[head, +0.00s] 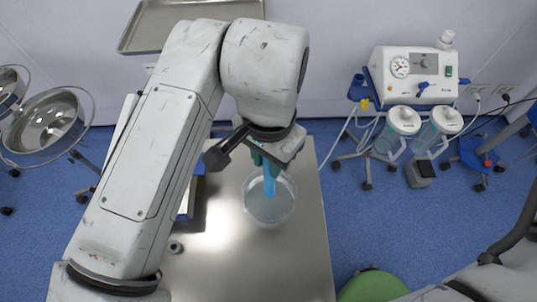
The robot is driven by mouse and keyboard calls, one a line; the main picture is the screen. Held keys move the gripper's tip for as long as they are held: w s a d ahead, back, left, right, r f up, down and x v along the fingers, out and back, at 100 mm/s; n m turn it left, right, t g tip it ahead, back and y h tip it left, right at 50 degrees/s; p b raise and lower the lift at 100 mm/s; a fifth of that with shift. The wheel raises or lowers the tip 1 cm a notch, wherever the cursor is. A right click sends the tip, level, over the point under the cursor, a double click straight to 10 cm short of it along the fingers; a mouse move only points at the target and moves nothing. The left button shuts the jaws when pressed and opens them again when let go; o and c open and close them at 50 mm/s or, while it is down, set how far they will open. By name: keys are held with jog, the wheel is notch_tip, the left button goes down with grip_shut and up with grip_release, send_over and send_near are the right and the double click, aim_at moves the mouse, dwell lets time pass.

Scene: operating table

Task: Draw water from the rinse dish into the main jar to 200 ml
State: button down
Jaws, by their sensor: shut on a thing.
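The rinse dish (271,208), a round clear bowl, stands on the steel table. My gripper (268,163) is above the far part of the dish, pointing down, partly hidden by my wrist. It is shut on a light blue piece (269,181), which reaches down over or into the dish; I cannot tell whether its tip touches water. The suction unit (418,74) with a round gauge stands at the back right. Two clear jars with white lids, a left jar (399,136) and a right jar (443,128), hang at its front. I cannot tell which is the main jar or read their levels.
The steel table (245,265) has bare room in front of the dish. A small round grey item (176,247) lies at its left. A green round seat (373,286) is at the lower right. Steel basins on stands (45,122) are at the left.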

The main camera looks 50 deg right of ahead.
jog(key=shift+f+b, duration=2.35)
jog(key=shift+f, duration=0.7)
notch_tip(320, 180, up, 10)
jog(key=p, duration=0.8)
jog(key=shift+r+p, duration=0.1)
jog(key=shift+p, duration=0.25)
